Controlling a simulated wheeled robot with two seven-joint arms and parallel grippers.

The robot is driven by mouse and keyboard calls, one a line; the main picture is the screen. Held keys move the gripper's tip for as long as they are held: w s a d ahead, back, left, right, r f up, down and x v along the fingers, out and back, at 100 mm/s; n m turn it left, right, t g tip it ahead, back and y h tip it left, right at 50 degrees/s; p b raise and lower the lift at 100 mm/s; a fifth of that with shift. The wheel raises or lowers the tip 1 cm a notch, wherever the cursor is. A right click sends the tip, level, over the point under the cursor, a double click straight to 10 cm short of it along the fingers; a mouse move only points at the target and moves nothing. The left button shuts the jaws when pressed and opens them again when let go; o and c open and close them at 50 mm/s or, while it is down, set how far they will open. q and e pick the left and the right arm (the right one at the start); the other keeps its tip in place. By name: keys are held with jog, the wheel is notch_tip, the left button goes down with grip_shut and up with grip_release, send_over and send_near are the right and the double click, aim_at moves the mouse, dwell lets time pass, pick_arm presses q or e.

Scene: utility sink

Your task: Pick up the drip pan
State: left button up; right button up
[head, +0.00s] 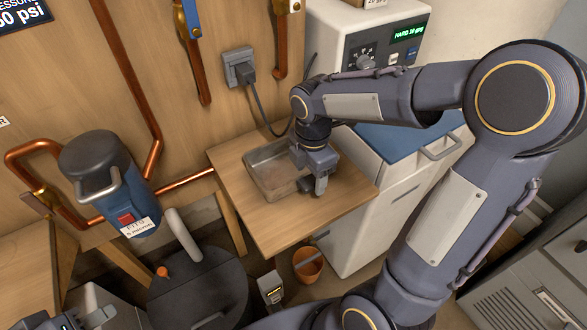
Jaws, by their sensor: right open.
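The drip pan (268,177) is a shallow, dull metal rectangular tray lying on a small wooden table. My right gripper (320,186) is open at the pan's right side, pointing down, with its fingers near the right rim. The gripper hides part of that rim, so I cannot tell whether the rim is between the fingers or touched. A grey part of what looks like my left gripper (92,319) shows at the bottom left edge, far from the pan. It is mostly cut off, and its fingers cannot be made out.
The wooden table (275,232) has bare room in front of the pan. A white cabinet with a blue top (385,143) stands right of it. A power cable (262,115) hangs behind the pan.

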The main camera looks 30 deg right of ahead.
aim_at(310, 180)
notch_tip(310, 180, down, 3)
jog(key=shift+f, duration=0.15)
jog(key=shift+c, duration=0.4)
jog(key=c, duration=1.1)
